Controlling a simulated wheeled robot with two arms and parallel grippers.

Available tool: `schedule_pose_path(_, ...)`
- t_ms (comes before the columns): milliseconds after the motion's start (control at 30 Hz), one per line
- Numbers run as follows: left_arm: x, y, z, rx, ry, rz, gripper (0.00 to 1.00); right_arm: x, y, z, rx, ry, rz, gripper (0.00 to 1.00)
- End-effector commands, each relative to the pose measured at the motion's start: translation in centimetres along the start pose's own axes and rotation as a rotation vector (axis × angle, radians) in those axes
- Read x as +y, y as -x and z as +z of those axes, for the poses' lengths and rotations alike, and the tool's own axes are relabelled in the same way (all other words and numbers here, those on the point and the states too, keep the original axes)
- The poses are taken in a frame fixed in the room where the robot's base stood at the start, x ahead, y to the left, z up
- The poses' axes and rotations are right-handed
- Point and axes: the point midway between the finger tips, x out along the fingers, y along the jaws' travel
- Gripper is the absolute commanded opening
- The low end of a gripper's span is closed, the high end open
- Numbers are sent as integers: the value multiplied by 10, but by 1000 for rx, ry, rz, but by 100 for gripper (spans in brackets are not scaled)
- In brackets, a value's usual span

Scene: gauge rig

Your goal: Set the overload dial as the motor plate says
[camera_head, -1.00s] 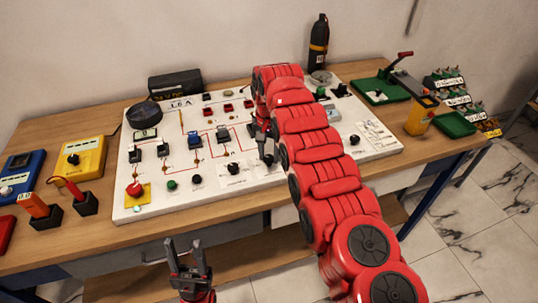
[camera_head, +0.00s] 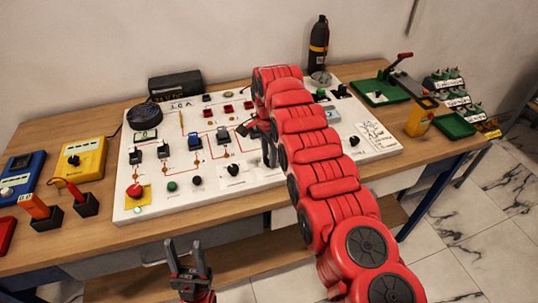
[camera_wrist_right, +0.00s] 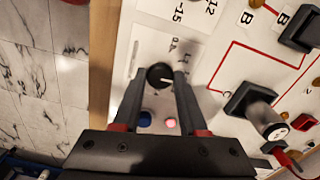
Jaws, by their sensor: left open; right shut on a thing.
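My right gripper (camera_head: 268,160) reaches down to the front middle of the white panel board (camera_head: 205,201). In the right wrist view its fingers (camera_wrist_right: 160,80) are shut on a black round dial knob (camera_wrist_right: 159,74) with a white pointer mark. Small scale figures beside the knob are only partly readable. The gripper hides this dial in the head view. A white plate with print (camera_head: 375,134) lies at the board's right, too small to read. My left gripper (camera_head: 187,248) is open and empty in front of the table edge.
Another black knob (camera_head: 233,169) stands just left of the gripped dial. A red mushroom button (camera_head: 134,190) is at the board's front left. A yellow box (camera_head: 82,158) stands left of the board.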

Motion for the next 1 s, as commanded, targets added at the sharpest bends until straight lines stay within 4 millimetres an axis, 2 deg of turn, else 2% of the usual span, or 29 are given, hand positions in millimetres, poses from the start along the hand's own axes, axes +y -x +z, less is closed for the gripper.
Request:
schedule_pose_path(567, 0, 0, 0, 0, 0, 0, 50, -1, 2, -1, 2, -31, -5, 0)
schedule_pose_path(600, 0, 0, 0, 0, 0, 0, 50, -1, 2, -1, 2, -31, -5, 47)
schedule_pose_path(700, 0, 0, 0, 0, 0, 0, 50, -1, 1, -1, 2, -31, -4, 65)
schedule_pose_path(733, 0, 0, 0, 0, 0, 0, 50, -1, 1, -1, 2, -31, -3, 70)
schedule_pose_path(767, 0, 0, 0, 0, 0, 0, 50, -1, 1, -1, 1, -31, -3, 72)
schedule_pose_path(1000, 0, 0, 0, 0, 0, 0, 50, 0, 1, 0, 1, -30, -2, 72)
